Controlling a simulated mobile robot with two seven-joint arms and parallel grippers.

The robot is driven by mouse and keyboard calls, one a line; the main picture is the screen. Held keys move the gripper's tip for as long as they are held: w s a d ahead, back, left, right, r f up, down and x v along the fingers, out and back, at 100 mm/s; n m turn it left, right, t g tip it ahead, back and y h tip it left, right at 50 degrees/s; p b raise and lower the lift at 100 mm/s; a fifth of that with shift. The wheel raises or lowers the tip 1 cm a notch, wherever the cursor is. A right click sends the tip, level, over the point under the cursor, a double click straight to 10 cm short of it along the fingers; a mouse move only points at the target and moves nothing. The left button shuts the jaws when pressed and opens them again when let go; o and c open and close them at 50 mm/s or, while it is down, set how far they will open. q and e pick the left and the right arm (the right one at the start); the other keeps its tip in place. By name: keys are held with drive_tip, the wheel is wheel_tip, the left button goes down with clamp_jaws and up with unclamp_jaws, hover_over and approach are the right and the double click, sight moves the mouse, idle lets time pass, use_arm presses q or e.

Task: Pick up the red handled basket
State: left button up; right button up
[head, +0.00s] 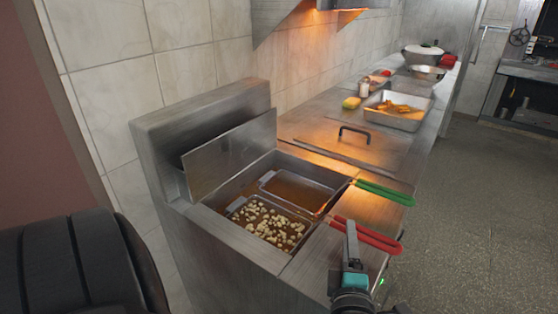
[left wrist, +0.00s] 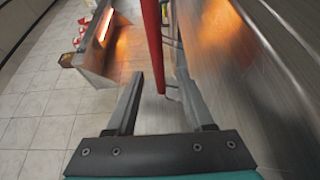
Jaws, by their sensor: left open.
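The red handled basket (head: 234,205) sits in the near side of the fryer well, with pale food pieces in it. Its red handle (head: 376,238) sticks out to the right over the fryer's front edge. My left gripper (head: 350,232) is at the handle, pointing up in the head view. In the left wrist view the red handle (left wrist: 153,45) runs between the two open fingers of the left gripper (left wrist: 160,74), and I cannot tell whether either finger touches it. My right gripper is not in view.
A second basket with a green handle (head: 385,192) sits behind in the same fryer (head: 205,102). A counter beyond holds a lid with a black handle (head: 354,131), a steel tray (head: 398,119) of fried food and bowls. The floor (head: 480,220) at the right is clear.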

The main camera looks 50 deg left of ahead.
use_arm(q)
drive_tip(key=b+x, duration=0.1)
drive_tip(key=x, duration=0.7)
clamp_jaws()
idle(0.4)
idle(1.0)
